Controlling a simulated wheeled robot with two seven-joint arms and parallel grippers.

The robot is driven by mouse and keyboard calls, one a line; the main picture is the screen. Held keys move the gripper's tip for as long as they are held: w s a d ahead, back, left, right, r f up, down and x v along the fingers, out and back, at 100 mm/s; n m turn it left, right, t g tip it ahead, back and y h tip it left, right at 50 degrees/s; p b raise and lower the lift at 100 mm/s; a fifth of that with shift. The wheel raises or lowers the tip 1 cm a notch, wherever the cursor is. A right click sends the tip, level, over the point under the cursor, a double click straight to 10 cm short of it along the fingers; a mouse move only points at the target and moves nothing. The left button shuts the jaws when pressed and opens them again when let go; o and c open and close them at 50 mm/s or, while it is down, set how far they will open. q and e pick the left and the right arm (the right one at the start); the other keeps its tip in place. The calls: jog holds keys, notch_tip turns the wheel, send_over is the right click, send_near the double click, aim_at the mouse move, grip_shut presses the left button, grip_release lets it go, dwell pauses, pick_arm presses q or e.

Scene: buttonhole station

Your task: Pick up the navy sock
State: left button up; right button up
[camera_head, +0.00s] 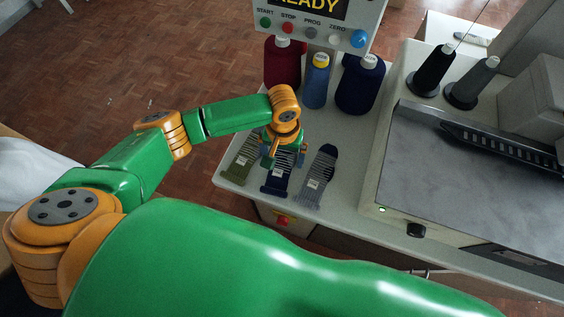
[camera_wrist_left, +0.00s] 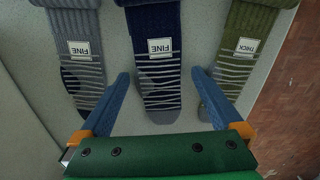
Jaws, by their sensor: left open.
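The navy sock (camera_head: 276,183) lies flat on the table as the middle one of three socks. In the left wrist view the navy sock (camera_wrist_left: 152,22) has a white FINE label and pale stripes towards its toe. My left gripper (camera_head: 284,160) is over its far part and hides some of it in the head view. In the left wrist view the fingers of the left gripper (camera_wrist_left: 160,73) are apart, one on each side of the striped part, with nothing held. The height above the sock is hard to tell. My right gripper is not in view.
An olive sock (camera_head: 237,168) lies left of the navy one, and a grey sock (camera_head: 316,182) lies right. Thread cones, red (camera_head: 284,65), blue (camera_head: 315,88) and navy (camera_head: 358,88), stand behind under a display panel (camera_head: 330,22). A machine (camera_head: 470,170) fills the right.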

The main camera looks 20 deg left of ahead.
pick_arm(q)
jog(key=shift+s+r, duration=0.15)
jog(key=shift+s, duration=0.05)
jog(key=c, duration=0.9)
jog(key=shift+c, duration=0.8)
jog(key=shift+w, duration=0.1)
